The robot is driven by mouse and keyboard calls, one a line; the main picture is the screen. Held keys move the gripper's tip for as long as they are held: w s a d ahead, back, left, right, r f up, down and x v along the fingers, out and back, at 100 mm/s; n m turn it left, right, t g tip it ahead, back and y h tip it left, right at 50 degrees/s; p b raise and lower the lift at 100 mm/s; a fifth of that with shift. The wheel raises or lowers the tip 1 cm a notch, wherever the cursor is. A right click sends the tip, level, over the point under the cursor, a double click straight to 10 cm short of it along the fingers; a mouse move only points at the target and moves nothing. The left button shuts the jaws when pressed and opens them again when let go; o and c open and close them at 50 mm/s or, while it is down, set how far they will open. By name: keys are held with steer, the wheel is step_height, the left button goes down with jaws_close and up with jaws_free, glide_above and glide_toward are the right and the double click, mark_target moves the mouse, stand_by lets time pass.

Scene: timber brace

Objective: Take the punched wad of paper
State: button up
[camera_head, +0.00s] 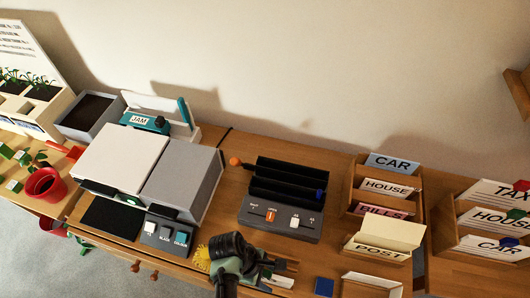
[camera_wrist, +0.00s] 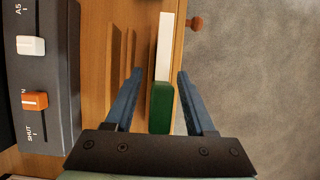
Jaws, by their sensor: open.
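A narrow white edge (camera_wrist: 164,45) with a green part (camera_wrist: 161,107) at its near end lies between my fingers in the wrist view. It looks like a paper wad seen edge-on, with a green piece on it; I cannot make out punched holes. My gripper (camera_wrist: 159,73) is open, one blue finger on each side, with gaps to both. In the head view my gripper (camera_head: 288,268) is low over the desk's front edge, in front of the black punch (camera_head: 285,186). A white piece (camera_head: 279,282) shows beside it there, partly hidden.
The punch's slider panel (camera_head: 281,219) stands just behind my gripper. A POST tray (camera_head: 382,248) and a CAR, HOUSE and BILLS sorter (camera_head: 349,198) stand to the right. A small blue block (camera_head: 323,287) lies near. A grey and white machine (camera_head: 182,182) stands left. A drawer knob (camera_wrist: 196,23) projects at the desk edge.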

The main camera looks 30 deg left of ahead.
steer(key=shift+d+f, duration=0.1)
steer(key=shift+f, duration=0.25)
jaws_close()
steer(key=shift+r, duration=0.2)
